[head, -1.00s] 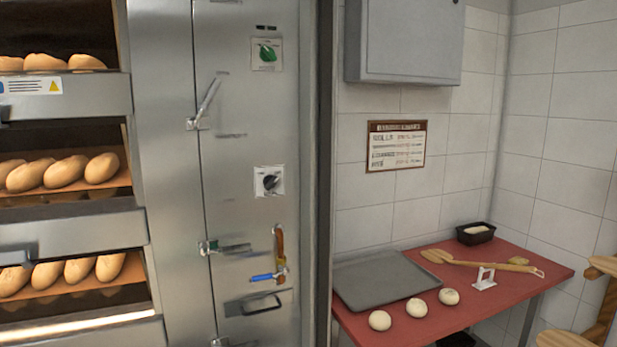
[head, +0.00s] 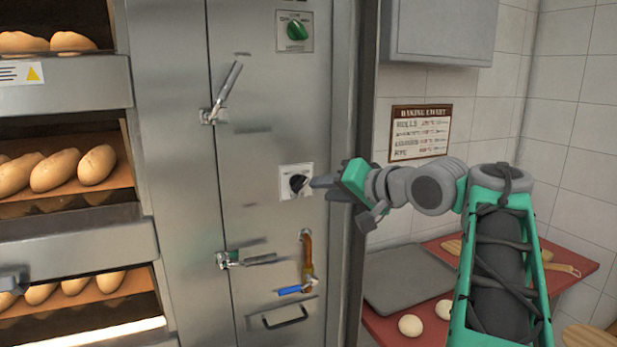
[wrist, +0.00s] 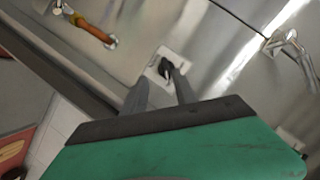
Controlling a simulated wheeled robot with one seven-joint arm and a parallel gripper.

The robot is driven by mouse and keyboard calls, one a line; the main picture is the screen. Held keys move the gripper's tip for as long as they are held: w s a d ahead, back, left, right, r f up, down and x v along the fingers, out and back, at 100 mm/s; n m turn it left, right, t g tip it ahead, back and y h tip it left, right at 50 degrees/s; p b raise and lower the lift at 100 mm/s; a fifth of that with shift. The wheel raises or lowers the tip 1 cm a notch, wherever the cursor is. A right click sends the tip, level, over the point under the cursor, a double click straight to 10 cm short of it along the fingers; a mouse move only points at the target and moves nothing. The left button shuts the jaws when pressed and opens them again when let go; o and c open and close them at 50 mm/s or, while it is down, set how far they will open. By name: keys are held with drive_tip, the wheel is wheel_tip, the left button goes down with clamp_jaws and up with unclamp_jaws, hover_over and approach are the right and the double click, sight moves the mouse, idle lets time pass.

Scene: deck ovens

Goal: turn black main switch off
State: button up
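The black main switch (head: 297,183) is a rotary knob on a pale square plate on the steel oven panel. It also shows in the wrist view (wrist: 164,69), just beyond the fingertips. My gripper (head: 315,184) reaches in from the right, level with the switch. In the wrist view my gripper (wrist: 160,82) has its two grey fingers apart, with nothing held between them. The right finger's tip overlaps the knob's edge in that view; I cannot tell whether it touches. The knob is partly hidden, so its exact setting is unclear.
A green knob (head: 297,30) sits above on the same panel. Below are a latch handle (head: 245,259) and a copper pipe with a blue lever (head: 297,288). Bread-filled decks (head: 70,170) stand left. A red table (head: 385,322) with a grey tray (head: 408,277) stands right.

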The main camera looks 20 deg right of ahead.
sight(304, 184)
drive_tip(key=x, duration=0.3)
drive_tip(key=r+p+x, duration=0.1)
drive_tip(key=x, duration=0.2)
drive_tip(key=shift+w+a, duration=0.1)
drive_tip(key=shift+w, duration=0.45)
clamp_jaws()
